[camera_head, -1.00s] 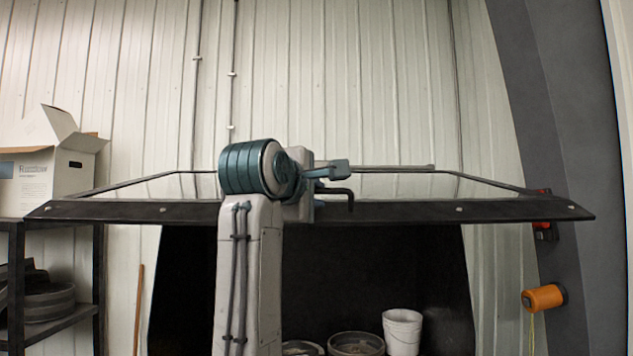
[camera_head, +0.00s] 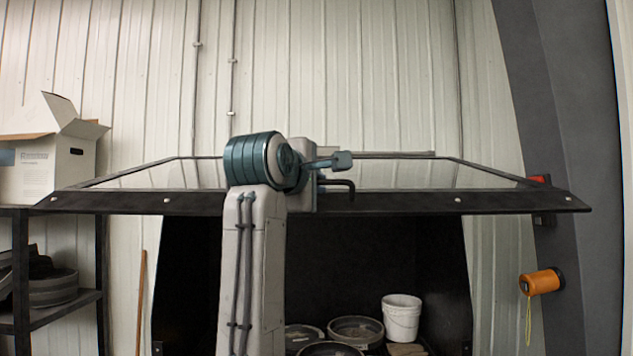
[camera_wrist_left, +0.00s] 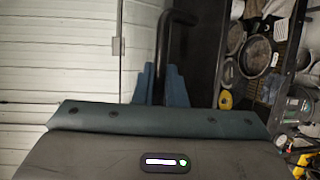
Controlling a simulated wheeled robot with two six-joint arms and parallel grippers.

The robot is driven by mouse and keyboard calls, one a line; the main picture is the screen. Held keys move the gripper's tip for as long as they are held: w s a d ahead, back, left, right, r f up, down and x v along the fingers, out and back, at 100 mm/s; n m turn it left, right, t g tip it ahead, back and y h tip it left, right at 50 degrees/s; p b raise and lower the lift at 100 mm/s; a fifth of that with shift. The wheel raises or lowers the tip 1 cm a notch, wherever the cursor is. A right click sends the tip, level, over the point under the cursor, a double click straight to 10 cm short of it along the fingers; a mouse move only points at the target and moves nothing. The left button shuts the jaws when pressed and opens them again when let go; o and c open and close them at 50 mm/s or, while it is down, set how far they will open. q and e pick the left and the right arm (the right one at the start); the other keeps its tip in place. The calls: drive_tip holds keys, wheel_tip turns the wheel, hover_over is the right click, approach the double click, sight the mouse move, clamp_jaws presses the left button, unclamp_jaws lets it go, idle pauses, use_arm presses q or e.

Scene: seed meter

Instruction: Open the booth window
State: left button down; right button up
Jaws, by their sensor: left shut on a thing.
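The booth window (camera_head: 420,202) is a glass pane in a black frame. It is swung up and lies nearly level over the booth opening. A bent black handle (camera_head: 342,184) sits at the middle of its front edge; it also shows in the left wrist view (camera_wrist_left: 176,17). My left gripper (camera_wrist_left: 160,82) is shut on the handle, its two teal fingers on either side of the bar. In the head view my left arm rises in front of the window and hides part of the frame and most of the grip. My right gripper is not in view.
Inside the dark booth stand a white bucket (camera_head: 402,318) and several round tubs (camera_head: 356,331). A shelf (camera_head: 62,305) with a cardboard box (camera_head: 45,165) is at left. A grey post (camera_head: 572,120) with an orange reel (camera_head: 542,281) is at right.

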use_arm(q)
wheel_tip(320, 180, down, 7)
drive_tip(key=w+b, duration=0.1)
drive_tip(key=b, duration=0.3)
drive_tip(key=shift+w+b, duration=0.3)
drive_tip(key=shift+w, duration=0.05)
drive_tip(key=shift+r, duration=0.15)
drive_tip(key=c, duration=1.8)
unclamp_jaws()
drive_tip(key=shift+o, duration=0.2)
drive_tip(key=b+v, duration=0.4)
drive_tip(key=v, duration=0.6)
drive_tip(key=shift+s+b, duration=0.35)
drive_tip(key=shift+s, duration=0.05)
drive_tip(key=shift+a, duration=0.1)
